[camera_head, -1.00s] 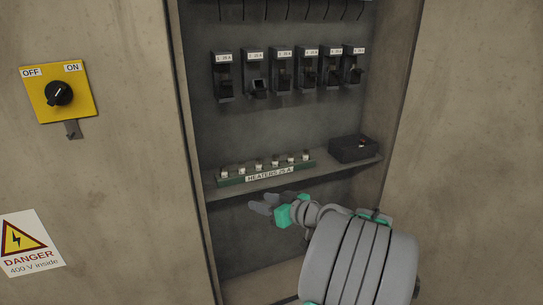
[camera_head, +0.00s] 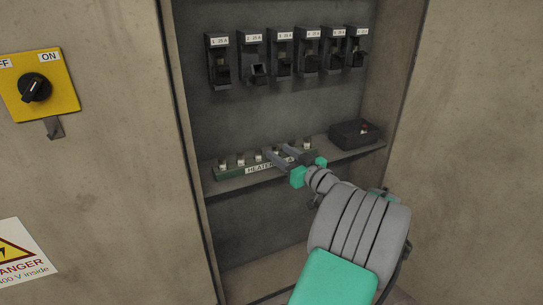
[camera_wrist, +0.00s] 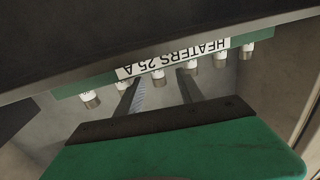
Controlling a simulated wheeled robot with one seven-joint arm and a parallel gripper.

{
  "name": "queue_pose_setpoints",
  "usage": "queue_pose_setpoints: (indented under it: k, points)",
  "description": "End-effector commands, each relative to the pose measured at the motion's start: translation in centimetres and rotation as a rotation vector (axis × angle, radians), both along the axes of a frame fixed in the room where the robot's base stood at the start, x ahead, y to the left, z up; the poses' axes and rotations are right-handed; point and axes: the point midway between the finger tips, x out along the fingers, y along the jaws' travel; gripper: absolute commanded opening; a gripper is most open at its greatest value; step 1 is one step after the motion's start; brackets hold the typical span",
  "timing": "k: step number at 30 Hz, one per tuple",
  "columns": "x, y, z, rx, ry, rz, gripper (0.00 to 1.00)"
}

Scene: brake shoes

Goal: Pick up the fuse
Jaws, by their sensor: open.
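Several small white fuses with metal caps stand upright in a row in a green rack (camera_head: 229,174) labelled "HEATERS 25 A", on the cabinet shelf. My gripper (camera_head: 277,151) is open, its two fingers reaching over the front of the rack near its middle. In the wrist view, my gripper (camera_wrist: 158,82) has one finger on each side of a middle fuse (camera_wrist: 158,76), with the other fuses to both sides. Nothing is clamped; I cannot tell whether a finger touches a fuse. The fingers hide part of the label and some fuses in the head view.
A dark box (camera_head: 354,134) sits on the shelf at right. The cabinet's side walls bound the space. A yellow OFF/ON switch (camera_head: 35,88) is at left.

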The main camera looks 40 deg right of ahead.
Motion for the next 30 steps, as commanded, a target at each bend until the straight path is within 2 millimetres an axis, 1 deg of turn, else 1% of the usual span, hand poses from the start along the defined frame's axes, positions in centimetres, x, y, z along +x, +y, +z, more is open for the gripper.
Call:
queue_pose_setpoints:
  k: [1, 3, 6, 12, 14, 27, 29, 30]
  points:
    - [1.0, -0.1, -0.5, -0.001, 0.001, 0.002, 0.45]
    - [2.2, -0.2, -0.4, -0.002, 0.001, 0.001, 0.45]
    - [3.2, -0.3, -0.3, -0.001, 0.001, 0.0, 0.45]
    - [3.3, -0.3, -0.2, 0.0, 0.001, 0.0, 0.45]
    - [3.3, -0.2, -0.2, 0.0, 0.001, 0.0, 0.41]
    - [3.3, -0.2, -0.2, 0.0, 0.001, 0.002, 0.05]
    - [3.3, -0.2, -0.2, 0.001, 0.001, 0.002, 0.0]
    - [3.3, -0.2, -0.2, 0.001, 0.001, 0.002, 0.0]
